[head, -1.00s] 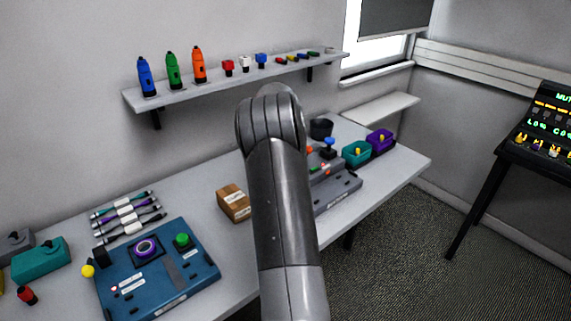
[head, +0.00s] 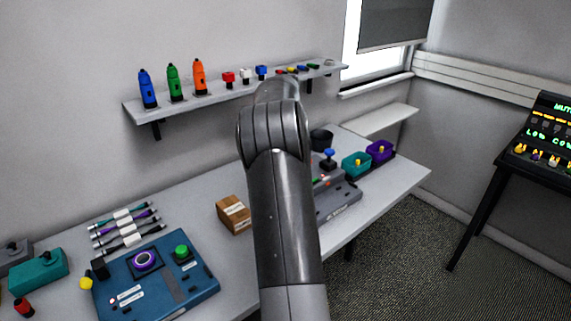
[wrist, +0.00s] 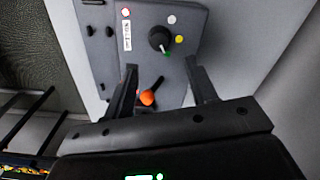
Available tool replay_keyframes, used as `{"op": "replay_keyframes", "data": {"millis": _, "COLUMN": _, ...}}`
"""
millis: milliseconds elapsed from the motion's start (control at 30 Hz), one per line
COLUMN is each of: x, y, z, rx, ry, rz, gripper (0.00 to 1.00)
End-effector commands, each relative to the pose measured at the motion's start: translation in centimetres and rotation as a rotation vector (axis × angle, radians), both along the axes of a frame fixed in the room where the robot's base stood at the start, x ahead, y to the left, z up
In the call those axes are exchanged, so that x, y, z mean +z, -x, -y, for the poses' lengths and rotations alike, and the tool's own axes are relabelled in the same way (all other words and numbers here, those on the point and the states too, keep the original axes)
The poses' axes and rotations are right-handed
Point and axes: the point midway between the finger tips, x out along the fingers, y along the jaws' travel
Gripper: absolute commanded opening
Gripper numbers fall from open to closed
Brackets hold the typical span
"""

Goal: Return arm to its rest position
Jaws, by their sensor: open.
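My arm rises through the middle of the head view, and its bent joint hides my gripper there. In the wrist view my gripper (wrist: 165,92) is open, with its two dark fingers apart and nothing held between them. Beyond the fingers is a grey control box (wrist: 170,65) with an orange knob and a black knob. The grey box (head: 340,200) also shows in the head view, partly hidden behind my arm.
A wall shelf (head: 215,93) with small items runs behind my arm. A console (head: 545,135) stands right.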

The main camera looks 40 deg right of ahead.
Motion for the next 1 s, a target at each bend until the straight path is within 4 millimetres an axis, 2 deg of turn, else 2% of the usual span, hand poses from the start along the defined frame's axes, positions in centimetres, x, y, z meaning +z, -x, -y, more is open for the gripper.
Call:
{"op": "replay_keyframes", "data": {"millis": 200, "x": 1.4, "y": 0.0, "z": 0.0, "rx": 0.0, "ry": -0.001, "rz": -0.001, "gripper": 0.52}}
{"op": "replay_keyframes", "data": {"millis": 767, "x": 1.5, "y": 0.0, "z": -0.2, "rx": 0.004, "ry": 0.0, "rz": 0.001, "gripper": 0.52}}
{"op": "replay_keyframes", "data": {"millis": 867, "x": 2.3, "y": 0.2, "z": -1.2, "rx": 0.024, "ry": 0.001, "rz": 0.014, "gripper": 0.52}}
{"op": "replay_keyframes", "data": {"millis": 1000, "x": 4.7, "y": 1.0, "z": -4.6, "rx": 0.096, "ry": 0.005, "rz": 0.051, "gripper": 0.52}}
